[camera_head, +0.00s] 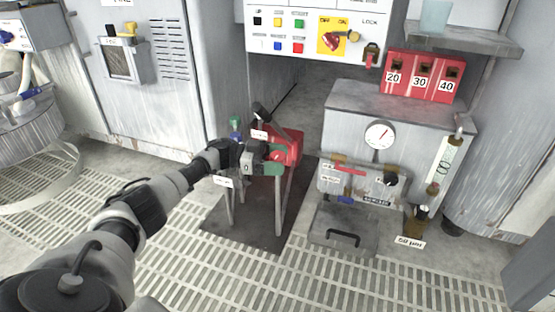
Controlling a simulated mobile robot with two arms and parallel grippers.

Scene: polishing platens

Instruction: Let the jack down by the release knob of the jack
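The jack (294,150) is a red body on grey legs, standing on a dark mat (258,235) at the middle of the head view. A dark-tipped lever slants up on its left. My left gripper (264,157) is at the front left of the red body, by a small green part (272,169) and a small red part. The gripper hides part of the jack. I cannot tell whether it touches the jack or which small part is the release knob. The finger opening is too small to make out. My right gripper is not in view.
A grey cabinet with a gauge (379,135) stands to the right, with a lidded box (342,238) in front. Red numbered holders (422,78) sit on top. A switch panel (318,32) is above. Slatted floor (130,175) lies open at the left.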

